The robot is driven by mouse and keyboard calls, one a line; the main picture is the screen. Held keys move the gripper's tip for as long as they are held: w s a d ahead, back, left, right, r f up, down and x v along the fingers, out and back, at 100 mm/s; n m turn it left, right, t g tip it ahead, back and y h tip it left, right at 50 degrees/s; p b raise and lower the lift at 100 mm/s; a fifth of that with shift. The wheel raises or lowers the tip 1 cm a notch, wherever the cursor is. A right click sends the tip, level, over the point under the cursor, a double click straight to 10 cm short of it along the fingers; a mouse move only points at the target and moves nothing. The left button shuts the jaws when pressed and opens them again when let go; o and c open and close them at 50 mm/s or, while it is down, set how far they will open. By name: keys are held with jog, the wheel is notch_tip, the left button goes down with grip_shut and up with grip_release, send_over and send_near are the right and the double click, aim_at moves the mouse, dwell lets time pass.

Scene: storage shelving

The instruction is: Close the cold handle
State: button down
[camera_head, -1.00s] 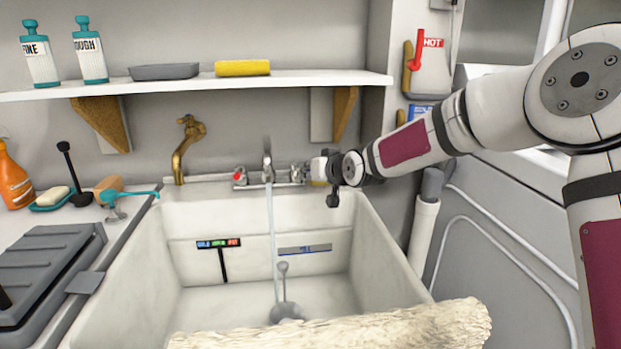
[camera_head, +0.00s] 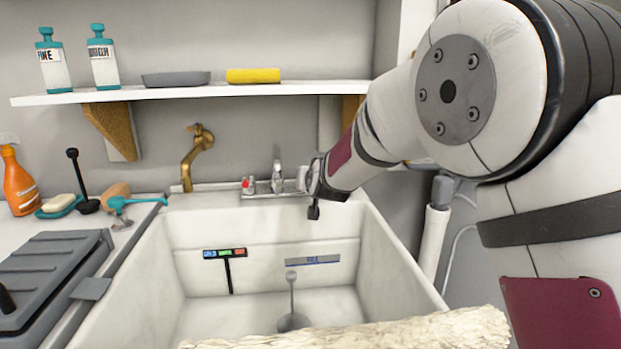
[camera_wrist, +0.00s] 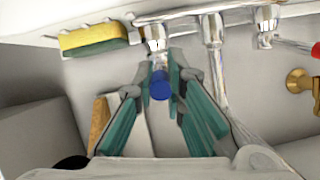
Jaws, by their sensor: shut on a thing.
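The cold handle (camera_wrist: 160,86), with a blue cap, sits between the teal fingers of my gripper (camera_wrist: 160,68) in the wrist view. My gripper is shut on it. In the head view my gripper (camera_head: 313,196) is at the right end of the chrome tap and mostly hides that handle. The spout (camera_head: 277,178) stands left of it, and the red-marked hot handle (camera_head: 248,184) is further left. No water stream shows below the spout in the head view.
The white sink basin (camera_head: 200,270) lies below, with a pale rough object (camera_head: 430,332) across its front. A brass tap (camera_head: 194,160) is on the wall at left. A shelf (camera_head: 215,91) runs above. A yellow-green sponge (camera_wrist: 92,38) lies near the cold handle.

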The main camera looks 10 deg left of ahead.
jog(key=shift+s+a+f, duration=0.1)
jog(key=shift+s+f, duration=0.1)
jog(key=shift+f, duration=0.15)
jog(key=c, duration=1.7)
grip_release()
jog(key=shift+o, duration=0.2)
jog(key=shift+r, duration=0.2)
jog(key=shift+r, duration=0.15)
jog(key=v, duration=1.1)
jog(key=shift+s, duration=0.45)
